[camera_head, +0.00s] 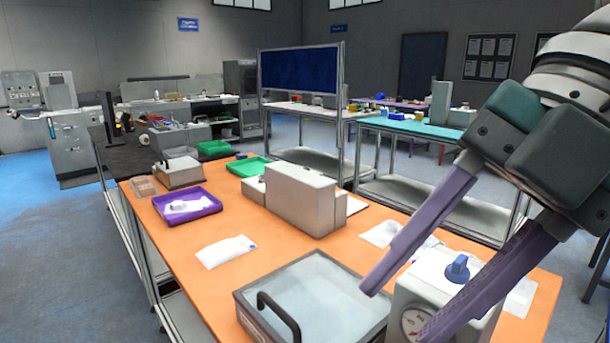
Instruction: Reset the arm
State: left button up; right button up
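My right gripper (402,308) reaches in from the upper right of the head view. Its two long purple fingers are spread wide apart, with no object between the tips. They point down and to the left, in front of a grey box with a dial gauge (416,321) and a blue knob (458,267). Whether the fingers touch that box, I cannot tell. My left gripper and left arm are not in view.
An orange table (290,246) holds a glass-topped case (315,296) with a black handle, a grey box machine (300,199), a purple tray (187,206), a green tray (249,167) and a white packet (226,251). Bare tabletop lies around the packet.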

jog(key=s+a+r+n+y, duration=0.1)
jog(key=s+a+r+y, duration=0.2)
jog(key=a+r+y, duration=0.7)
jog(key=w+r+m+t+y, duration=0.3)
jog(key=r+m+t+y, duration=0.15)
jog(key=r+t, duration=0.3)
jog(key=w+d+f+m+t+h, duration=0.2)
jog(key=w+d+m+t+h, duration=0.2)
jog(key=d+m+t+h, duration=0.5)
jog(key=w+d+f+m+t+h, duration=0.4)
jog(key=m+h, duration=0.3)
jog(key=m, duration=0.4)
jog(key=s+d+f+m+g+h, duration=0.3)
jog(key=d+f+m+g+h, duration=0.3)
jog(key=f, duration=0.5)
jog(key=s+d+f+n+g, duration=0.2)
jog(key=s+f+g, duration=0.9)
jog(key=s+f, duration=0.6)
jog(key=w+p+v, duration=0.2)
jog(key=p+v, duration=0.9)
jog(key=w+d+r+p+v, duration=0.1)
jog(key=w+p+v, duration=0.2)
jog(key=p+v, duration=0.8)
jog(key=w+d+r+p+v, duration=0.1)
jog(key=w+p+v, duration=0.1)
jog(key=p+v, duration=0.9)
jog(key=shift+w+a+r+y, duration=0.2)
jog(key=shift+r+y, duration=0.2)
jog(key=shift+y, duration=0.05)
